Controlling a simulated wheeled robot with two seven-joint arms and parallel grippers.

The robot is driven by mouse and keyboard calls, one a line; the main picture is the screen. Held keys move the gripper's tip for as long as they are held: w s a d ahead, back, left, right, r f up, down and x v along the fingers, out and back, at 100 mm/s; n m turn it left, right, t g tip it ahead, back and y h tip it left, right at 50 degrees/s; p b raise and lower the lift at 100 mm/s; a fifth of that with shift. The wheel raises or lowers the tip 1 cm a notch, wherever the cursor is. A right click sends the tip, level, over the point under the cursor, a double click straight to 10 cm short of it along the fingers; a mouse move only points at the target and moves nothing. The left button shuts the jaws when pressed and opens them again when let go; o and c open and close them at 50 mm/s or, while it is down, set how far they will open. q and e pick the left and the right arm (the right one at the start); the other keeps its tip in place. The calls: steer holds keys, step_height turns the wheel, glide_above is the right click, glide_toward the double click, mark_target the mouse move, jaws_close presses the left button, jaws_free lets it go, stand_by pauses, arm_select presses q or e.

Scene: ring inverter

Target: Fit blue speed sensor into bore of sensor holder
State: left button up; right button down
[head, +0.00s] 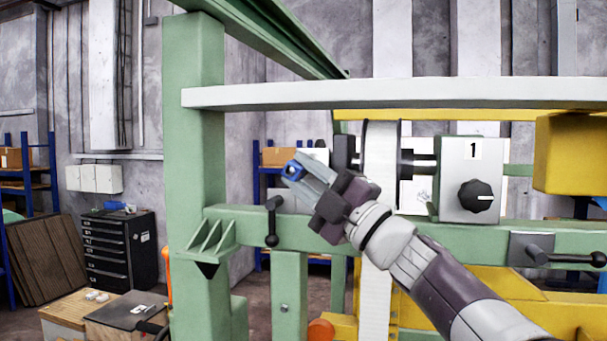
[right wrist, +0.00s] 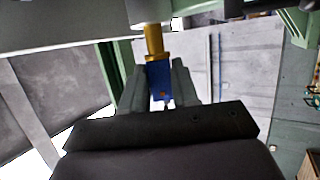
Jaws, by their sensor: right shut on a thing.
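My right gripper (head: 303,170) reaches up and left across the green frame in the head view. No bore is visible. My left gripper is not in view.
A pale horizontal bar (head: 400,95) runs above the gripper. A green post (head: 193,130) stands to its left, and a black-handled lever (head: 272,222) is below. A grey box with a black knob (head: 473,180) is at right. A black drawer cabinet (head: 118,250) stands behind at left.

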steer(key=shift+w+d+p, duration=0.25)
steer(key=shift+w+p, duration=0.1)
steer(key=shift+w, duration=0.4)
steer(key=c, duration=0.8)
jaws_free()
steer(key=shift+b+v, duration=3.9)
steer(key=shift+v, duration=2.4)
